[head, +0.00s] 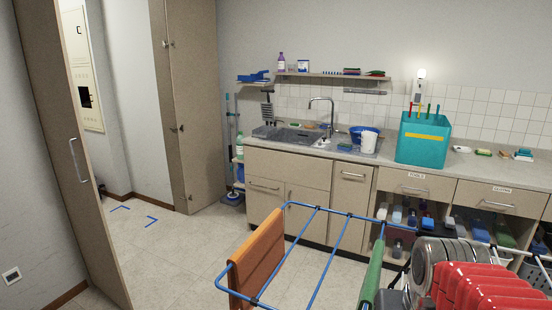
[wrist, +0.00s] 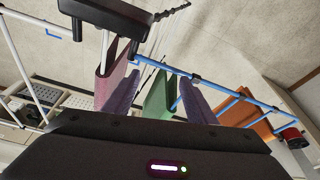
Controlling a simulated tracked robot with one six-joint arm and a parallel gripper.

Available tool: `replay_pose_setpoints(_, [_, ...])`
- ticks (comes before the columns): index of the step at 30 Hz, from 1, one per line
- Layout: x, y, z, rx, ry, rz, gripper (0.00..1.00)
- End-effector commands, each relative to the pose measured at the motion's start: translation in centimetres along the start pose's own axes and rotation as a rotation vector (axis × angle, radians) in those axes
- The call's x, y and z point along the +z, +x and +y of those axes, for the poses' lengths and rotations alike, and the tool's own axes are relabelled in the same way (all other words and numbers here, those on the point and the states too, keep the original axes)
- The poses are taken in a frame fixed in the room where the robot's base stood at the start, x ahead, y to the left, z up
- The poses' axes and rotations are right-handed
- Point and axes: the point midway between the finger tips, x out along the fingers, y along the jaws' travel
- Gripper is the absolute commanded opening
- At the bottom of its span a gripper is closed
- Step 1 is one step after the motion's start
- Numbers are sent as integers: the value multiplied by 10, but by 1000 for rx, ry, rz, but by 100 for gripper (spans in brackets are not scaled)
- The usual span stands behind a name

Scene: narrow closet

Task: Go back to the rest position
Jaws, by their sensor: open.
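My gripper's dark housing (wrist: 150,142), with a small lit panel, fills the bottom of the wrist view. The jaws are open and I see nothing held; the fingertips do not show clearly. In the head view, my red and grey arm is folded at the lower right, and the gripper cannot be made out there. A drying rack with blue rods (head: 327,255) stands close in front of me, with an orange cloth (head: 262,255) and a green cloth (head: 372,272) over it. In the wrist view, purple (wrist: 197,101), green (wrist: 159,98) and maroon (wrist: 115,75) cloths hang from it.
A counter with a sink (head: 287,136) runs along the back wall. A teal caddy (head: 423,142), a blue bucket (head: 363,133) and small items stand on it. Tall doors (head: 190,100) stand at left. The tiled floor (head: 175,255) is clear at left, with blue corner marks.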

Motion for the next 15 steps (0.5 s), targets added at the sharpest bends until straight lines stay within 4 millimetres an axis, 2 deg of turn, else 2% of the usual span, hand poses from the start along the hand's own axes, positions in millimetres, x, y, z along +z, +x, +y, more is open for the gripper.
replay_pose_setpoints(9, [45,-12,-31,-36,-97,87,51])
replay_pose_setpoints(15, [62,-25,-47,-63,-156,148,51])
